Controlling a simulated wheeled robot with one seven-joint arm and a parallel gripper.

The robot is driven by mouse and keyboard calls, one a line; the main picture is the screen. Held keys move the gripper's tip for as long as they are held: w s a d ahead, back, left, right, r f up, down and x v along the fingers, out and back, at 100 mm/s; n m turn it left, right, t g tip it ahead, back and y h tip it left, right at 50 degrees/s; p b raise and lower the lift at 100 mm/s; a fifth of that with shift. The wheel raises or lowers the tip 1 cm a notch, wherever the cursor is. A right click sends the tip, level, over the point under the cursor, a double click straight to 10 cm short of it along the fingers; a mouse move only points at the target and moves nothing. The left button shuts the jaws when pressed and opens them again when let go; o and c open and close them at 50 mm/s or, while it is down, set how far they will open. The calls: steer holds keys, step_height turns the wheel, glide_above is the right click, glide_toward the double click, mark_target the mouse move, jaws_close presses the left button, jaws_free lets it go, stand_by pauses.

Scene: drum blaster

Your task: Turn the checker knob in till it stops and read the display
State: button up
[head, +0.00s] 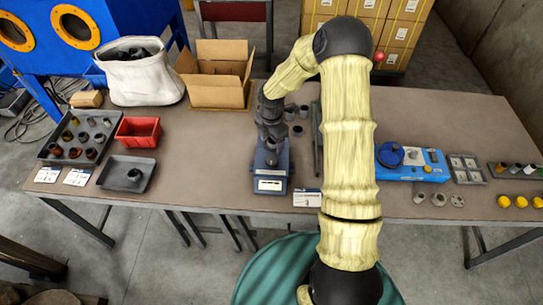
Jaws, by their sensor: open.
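A dark blue-grey bench device (270,183) with a white plate on its front stands near the middle of the table; it looks like the checker. My gripper (272,144) is dark and points down over the back part of this device. Its jaws are open, but the fingers are small and dark here. I cannot tell whether they are around or touching the knob. The knob is hidden or too small to make out, and no display reading is legible.
A blue unit with a round dial (390,154) stands right of my arm. Left are a red bin (138,131), a grey tray (113,182), a parts tray (58,152), an open carton (217,94) and a white sack (140,85). Small grey cups stand just behind my gripper.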

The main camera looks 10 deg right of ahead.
mark_target(272, 160)
step_height(272, 160, down, 9)
steer(key=shift+f+p, duration=0.1)
steer(key=shift+p, duration=0.65)
steer(key=shift+c, duration=0.4)
steer(key=c, duration=0.9)
